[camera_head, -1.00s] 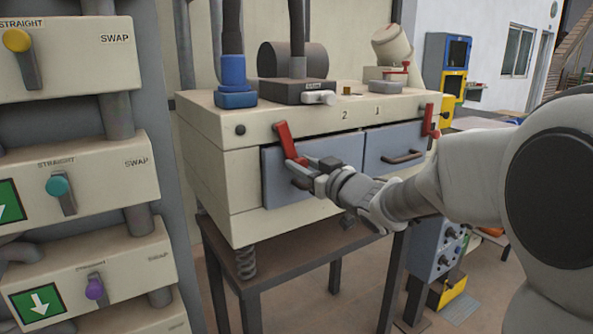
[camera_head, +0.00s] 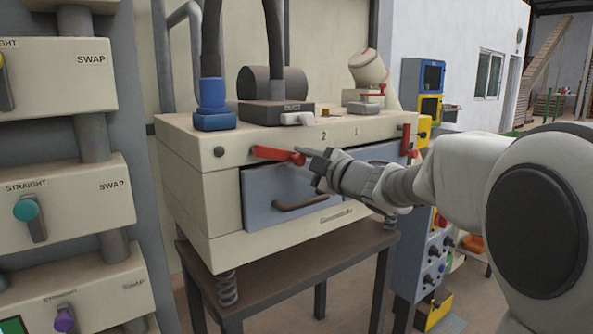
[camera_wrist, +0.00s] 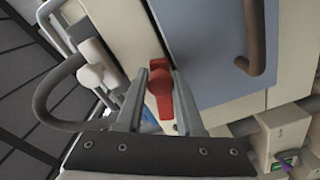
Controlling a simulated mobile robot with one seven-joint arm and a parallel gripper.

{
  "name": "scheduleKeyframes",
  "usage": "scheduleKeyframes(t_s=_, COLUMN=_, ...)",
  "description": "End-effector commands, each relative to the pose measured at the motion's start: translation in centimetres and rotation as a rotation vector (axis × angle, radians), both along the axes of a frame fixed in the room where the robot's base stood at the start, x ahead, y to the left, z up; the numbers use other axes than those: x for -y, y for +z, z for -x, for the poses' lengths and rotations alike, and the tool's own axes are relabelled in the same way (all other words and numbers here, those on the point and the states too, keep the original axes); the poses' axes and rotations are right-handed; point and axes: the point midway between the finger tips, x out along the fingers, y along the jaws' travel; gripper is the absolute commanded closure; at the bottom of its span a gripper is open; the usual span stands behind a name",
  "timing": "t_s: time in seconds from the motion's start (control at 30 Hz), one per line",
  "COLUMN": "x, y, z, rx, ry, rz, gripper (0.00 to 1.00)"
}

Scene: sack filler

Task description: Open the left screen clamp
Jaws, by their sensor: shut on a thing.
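The left screen clamp (camera_head: 277,155) is a red lever on the front of the cream screen box (camera_head: 225,225). It lies nearly level, its free end toward the right. My gripper (camera_head: 306,155) is at that free end. In the wrist view the red clamp (camera_wrist: 161,95) sits between the two fingers of my gripper (camera_wrist: 160,85), which are shut on it. The blue-grey drawer front (camera_head: 265,195) with a dark handle is just below the clamp. The right red clamp (camera_head: 406,139) stands upright at the box's right end.
A blue hose coupling (camera_head: 213,105) and a dark duct block (camera_head: 275,112) stand on top of the box. A panel with lever switches (camera_head: 70,200) is close on the left. A blue and yellow cabinet (camera_head: 425,85) stands behind on the right.

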Motion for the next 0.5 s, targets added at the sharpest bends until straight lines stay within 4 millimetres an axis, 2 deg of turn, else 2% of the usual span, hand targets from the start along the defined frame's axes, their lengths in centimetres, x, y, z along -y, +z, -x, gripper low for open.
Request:
scheduleKeyframes(t_s=0.2, x=0.3, y=1.2, z=-0.1, rx=0.09, ry=-0.001, rz=0.13, gripper=1.0)
scheduleKeyframes(t_s=0.5, x=0.3, y=2.1, z=-0.2, rx=0.159, ry=-0.002, rz=0.234, gripper=1.0)
